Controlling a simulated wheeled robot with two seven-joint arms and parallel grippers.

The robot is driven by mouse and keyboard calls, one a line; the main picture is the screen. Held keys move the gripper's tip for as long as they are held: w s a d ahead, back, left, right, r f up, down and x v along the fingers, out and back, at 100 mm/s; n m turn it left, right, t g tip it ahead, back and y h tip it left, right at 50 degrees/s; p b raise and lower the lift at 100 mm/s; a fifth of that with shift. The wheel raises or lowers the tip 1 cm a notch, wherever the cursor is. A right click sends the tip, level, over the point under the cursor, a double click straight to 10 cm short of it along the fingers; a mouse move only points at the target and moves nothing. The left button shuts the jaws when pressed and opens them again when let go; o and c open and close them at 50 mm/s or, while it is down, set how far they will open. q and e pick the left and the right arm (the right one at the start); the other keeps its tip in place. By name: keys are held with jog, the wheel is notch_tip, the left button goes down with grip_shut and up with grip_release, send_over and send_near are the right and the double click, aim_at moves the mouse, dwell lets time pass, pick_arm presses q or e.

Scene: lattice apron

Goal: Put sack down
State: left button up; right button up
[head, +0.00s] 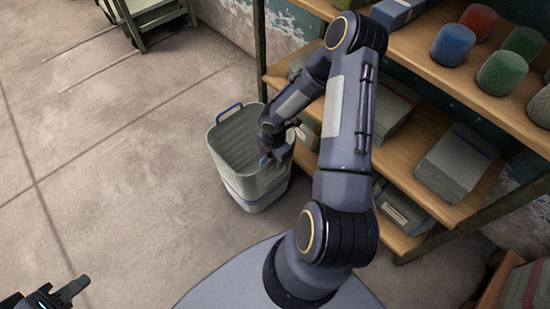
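My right gripper (272,152) hangs over the right side of an open grey-green bin (232,165) with blue handles. Its fingers point down at the bin's rim. They are small and partly hidden by my wrist, so whether they are apart is unclear. I see no sack clearly in this gripper. Grey sack-like packages (458,160) lie on the middle shelf at the right; I cannot tell whether one is the task's sack. My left gripper (78,286) is at the bottom left edge, over bare floor, with nothing visible in it. Its finger gap cannot be made out.
A wooden shelf unit (425,60) stands behind and right of my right arm. Several red, blue and green rounded containers (453,45) sit on its upper board. A green cart (150,18) stands at the top left. The concrete floor (110,150) at left is clear.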

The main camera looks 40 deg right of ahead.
jog(key=r+p, duration=0.1)
jog(key=r, duration=0.3)
jog(key=r+p, duration=0.2)
jog(key=r, duration=0.2)
jog(key=r+p, duration=0.1)
jog(key=r, duration=0.2)
jog(key=shift+w+r, duration=0.25)
jog(key=shift+r, duration=0.15)
jog(key=s+a+r+m+t, duration=0.15)
jog(key=r+m, duration=0.25)
jog(key=r, duration=0.4)
jog(key=s+a+r+m, duration=0.1)
jog(key=s+r+m, duration=0.25)
jog(key=r, duration=0.45)
jog(key=s+a+r+m+t+y, duration=0.3)
jog(key=s+a+r+m+t, duration=0.1)
jog(key=s+a+r+m, duration=0.6)
jog(key=s+m, duration=0.1)
jog(key=m, duration=0.2)
jog(key=shift+y, duration=0.4)
jog(key=shift+s+t, duration=0.1)
jog(key=shift+t, duration=0.15)
